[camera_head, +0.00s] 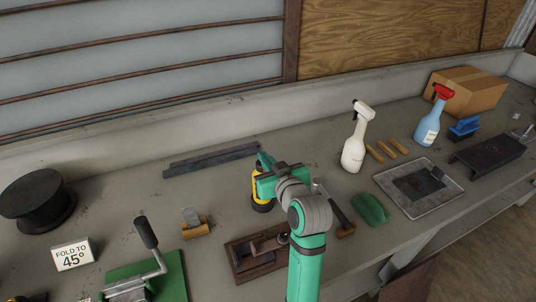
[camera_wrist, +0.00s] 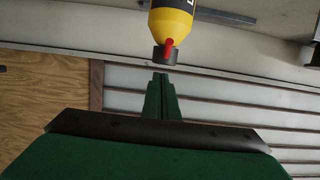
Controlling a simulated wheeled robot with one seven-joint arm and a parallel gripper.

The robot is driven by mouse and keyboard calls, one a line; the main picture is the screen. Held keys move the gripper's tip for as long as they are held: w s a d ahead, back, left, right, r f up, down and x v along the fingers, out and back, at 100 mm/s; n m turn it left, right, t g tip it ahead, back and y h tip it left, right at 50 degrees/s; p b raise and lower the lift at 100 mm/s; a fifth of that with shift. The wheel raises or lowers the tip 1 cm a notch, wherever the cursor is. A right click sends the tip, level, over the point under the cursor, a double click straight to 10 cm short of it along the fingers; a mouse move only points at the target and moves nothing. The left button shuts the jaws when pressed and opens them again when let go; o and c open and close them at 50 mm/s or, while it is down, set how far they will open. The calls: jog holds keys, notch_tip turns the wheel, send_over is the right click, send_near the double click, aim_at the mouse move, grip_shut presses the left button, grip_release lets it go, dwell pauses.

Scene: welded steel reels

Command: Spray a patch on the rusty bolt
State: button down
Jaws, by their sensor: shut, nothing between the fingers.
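A yellow spray can (camera_head: 258,188) with a dark base stands on the bench, largely hidden behind my gripper and arm. In the wrist view the yellow can (camera_wrist: 172,22) shows at the top edge, with a dark cap and a red nozzle; the picture is upside down. My gripper (camera_head: 264,160) is at the top of the can. Its green fingers (camera_wrist: 161,80) are shut and empty, and their tips appear just short of the cap; I cannot tell if they touch. A brown block with metal parts (camera_head: 255,252) lies in front, partly behind my arm; I cannot make out the rusty bolt.
A white spray bottle (camera_head: 354,145), a blue spray bottle (camera_head: 428,128) and a cardboard box (camera_head: 470,90) stand to the right. A hammer (camera_head: 337,212), a green cloth (camera_head: 371,209) and a metal tray (camera_head: 412,208) lie nearby. A green bender (camera_head: 140,275) and a dark reel (camera_head: 38,200) are left.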

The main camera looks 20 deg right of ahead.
jog(key=shift+s+d+f, duration=0.1)
jog(key=shift+f, duration=0.2)
jog(key=shift+a+f, duration=0.2)
jog(key=shift+a, duration=0.25)
jog(key=shift+d, duration=0.1)
